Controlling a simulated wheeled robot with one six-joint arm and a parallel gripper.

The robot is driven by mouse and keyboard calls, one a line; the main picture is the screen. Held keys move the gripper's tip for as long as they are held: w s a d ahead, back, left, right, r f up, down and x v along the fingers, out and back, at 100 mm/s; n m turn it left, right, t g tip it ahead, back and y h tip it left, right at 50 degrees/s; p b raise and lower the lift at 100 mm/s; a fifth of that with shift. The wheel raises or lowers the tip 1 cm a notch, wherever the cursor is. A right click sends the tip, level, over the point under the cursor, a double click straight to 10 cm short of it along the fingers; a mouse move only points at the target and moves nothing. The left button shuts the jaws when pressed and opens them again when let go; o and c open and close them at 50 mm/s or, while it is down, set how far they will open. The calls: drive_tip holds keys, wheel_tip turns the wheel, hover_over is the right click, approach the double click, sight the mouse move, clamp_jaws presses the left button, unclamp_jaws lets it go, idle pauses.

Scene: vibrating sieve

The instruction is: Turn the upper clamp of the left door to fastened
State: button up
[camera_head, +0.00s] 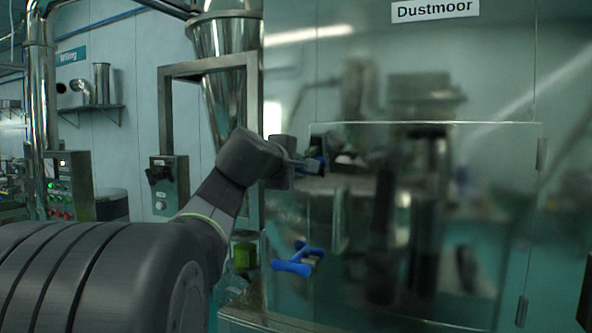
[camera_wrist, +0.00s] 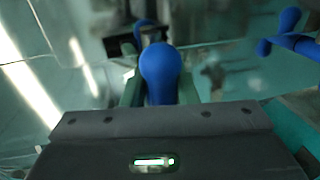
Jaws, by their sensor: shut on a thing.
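The upper clamp has a blue handle with a rounded end, seen in the wrist view (camera_wrist: 160,68) between the two fingers of my gripper (camera_wrist: 160,90). The fingers are shut on this handle. In the head view my gripper (camera_head: 308,164) reaches the left part of the clear door (camera_head: 345,260), and only a small blue bit of the upper clamp shows beside it. The rest of that clamp is hidden by my gripper. The clamp's angle is hard to tell.
A lower blue clamp (camera_head: 298,262) sits below my gripper on the same door; it also shows at the wrist view's upper right (camera_wrist: 290,42). A steel frame (camera_head: 252,130) with a funnel (camera_head: 222,45) stands left of the door. A control box (camera_head: 168,186) is further left.

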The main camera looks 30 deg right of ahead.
drive_tip(key=shift+d+f, duration=0.1)
drive_tip(key=shift+f, duration=0.45)
drive_tip(key=o, duration=0.6)
drive_tip(key=shift+o, duration=1.3)
drive_tip(key=shift+r, duration=0.2)
drive_tip(key=shift+r, duration=0.1)
drive_tip(key=shift+s, duration=0.1)
drive_tip(key=b+v, duration=0.1)
drive_tip(key=v, duration=1.2)
drive_tip(key=shift+s+a+b, duration=0.15)
drive_tip(key=shift+a+b, duration=0.2)
drive_tip(key=shift+r, duration=0.1)
